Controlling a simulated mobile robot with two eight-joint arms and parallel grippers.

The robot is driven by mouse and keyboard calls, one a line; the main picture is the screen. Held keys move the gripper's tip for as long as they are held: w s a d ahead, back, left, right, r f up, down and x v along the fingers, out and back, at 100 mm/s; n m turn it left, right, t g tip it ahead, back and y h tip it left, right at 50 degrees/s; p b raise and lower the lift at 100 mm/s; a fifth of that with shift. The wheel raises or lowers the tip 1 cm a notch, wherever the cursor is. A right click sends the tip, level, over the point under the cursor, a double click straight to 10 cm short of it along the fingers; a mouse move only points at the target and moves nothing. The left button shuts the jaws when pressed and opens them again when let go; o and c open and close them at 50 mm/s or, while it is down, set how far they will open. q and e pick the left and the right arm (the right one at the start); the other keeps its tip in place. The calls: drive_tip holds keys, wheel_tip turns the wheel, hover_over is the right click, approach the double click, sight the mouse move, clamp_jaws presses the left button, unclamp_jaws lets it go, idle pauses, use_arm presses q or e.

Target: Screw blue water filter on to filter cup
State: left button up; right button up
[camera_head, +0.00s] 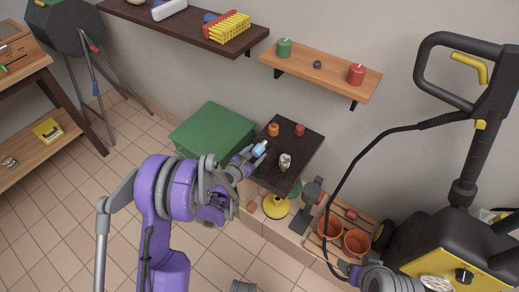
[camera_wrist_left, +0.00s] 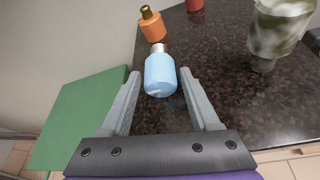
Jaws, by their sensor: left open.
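The blue water filter (camera_wrist_left: 160,76), light blue with a metallic neck, stands on the dark speckled counter (camera_wrist_left: 215,75); it also shows in the head view (camera_head: 259,149). My left gripper (camera_wrist_left: 161,84) is open, with one finger on each side of the filter and a gap on both sides. In the head view my left gripper (camera_head: 251,155) reaches in over the counter's left edge. A cloudy clear cup-like vessel (camera_wrist_left: 281,30), possibly the filter cup, stands to the right of the filter; the head view shows it too (camera_head: 285,161). What seems to be my right gripper (camera_head: 352,271) is small and unclear.
An orange filter (camera_wrist_left: 152,26) stands just behind the blue one, and a red one (camera_head: 300,130) farther right. A green box (camera_head: 213,131) is left of the counter. A yellow funnel-like thing (camera_head: 276,207), terracotta pots (camera_head: 356,242) and a pressure washer (camera_head: 455,245) stand in front and right.

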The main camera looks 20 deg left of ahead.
use_arm(q)
clamp_jaws()
drive_tip(key=shift+r, duration=0.1)
